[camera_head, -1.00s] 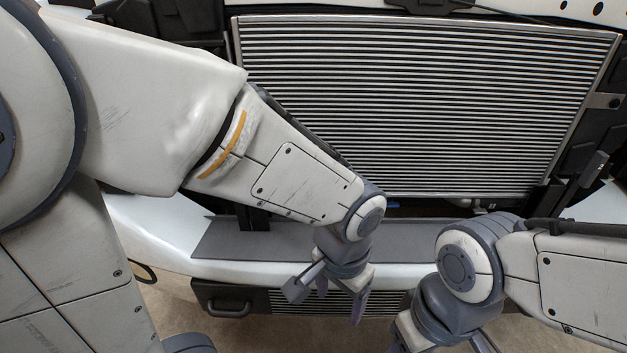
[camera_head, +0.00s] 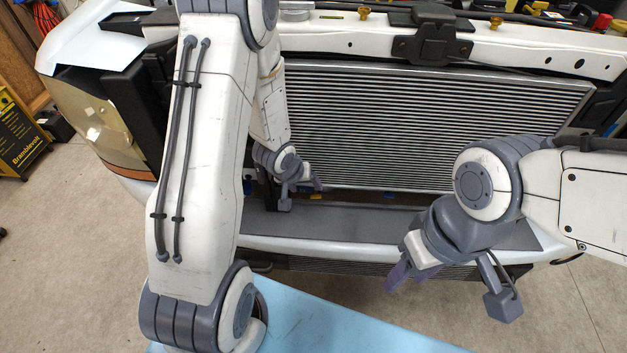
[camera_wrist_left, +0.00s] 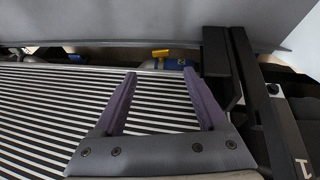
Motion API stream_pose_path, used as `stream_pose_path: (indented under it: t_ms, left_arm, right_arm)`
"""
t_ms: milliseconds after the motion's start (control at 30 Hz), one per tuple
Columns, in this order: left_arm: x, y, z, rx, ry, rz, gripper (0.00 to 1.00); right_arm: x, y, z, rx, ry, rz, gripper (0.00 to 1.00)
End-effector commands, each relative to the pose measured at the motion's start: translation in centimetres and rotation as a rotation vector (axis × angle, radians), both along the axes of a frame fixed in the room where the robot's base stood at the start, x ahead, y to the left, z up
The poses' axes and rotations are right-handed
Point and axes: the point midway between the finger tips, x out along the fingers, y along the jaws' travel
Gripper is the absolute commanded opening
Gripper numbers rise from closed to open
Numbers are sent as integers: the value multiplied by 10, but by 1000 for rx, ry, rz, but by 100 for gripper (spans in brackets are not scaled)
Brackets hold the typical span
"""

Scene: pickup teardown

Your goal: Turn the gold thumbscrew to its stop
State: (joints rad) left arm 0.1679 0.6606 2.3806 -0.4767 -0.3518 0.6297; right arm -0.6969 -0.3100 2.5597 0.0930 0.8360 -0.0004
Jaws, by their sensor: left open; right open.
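Two gold knobs, one at the left (camera_head: 364,12) and one at the right (camera_head: 496,21), stand on the white top beam in the head view. I cannot tell which is the task's thumbscrew. A small yellow T-shaped piece (camera_wrist_left: 160,54) on a blue part shows beyond the radiator edge in the left wrist view; what it is, I cannot tell. My left gripper (camera_head: 316,183) is open and empty in front of the radiator's lower left; its purple fingers (camera_wrist_left: 160,76) point toward the yellow piece, apart from it.
The finned radiator (camera_head: 430,130) fills the truck's front, with a grey shelf (camera_head: 400,222) below it. A black latch (camera_head: 430,35) sits on the top beam. Black uprights (camera_wrist_left: 255,100) stand close to the right of my left gripper. A light-blue surface (camera_head: 330,325) is at the bottom.

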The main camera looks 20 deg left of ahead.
Motion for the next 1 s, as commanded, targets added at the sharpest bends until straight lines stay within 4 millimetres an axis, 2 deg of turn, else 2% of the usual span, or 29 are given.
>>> stream_pose_path:
  t_ms: [33,167,600,800,1000]
  left_arm:
    - [0,2,0,-7,-1,10,75]
    - [5,2,-11,-13,-5,12,75]
    - [37,-6,-79,-10,-3,10,75]
    - [44,-8,-93,-10,-5,10,75]
    - [46,-8,-95,-9,-5,11,75]
  right_arm:
    - [0,0,4,0,0,0,50]
    - [0,0,0,-1,1,0,50]
    - [0,0,-6,-1,1,0,50]
    - [0,0,-6,0,0,0,50]
    - [0,0,-6,0,0,0,50]
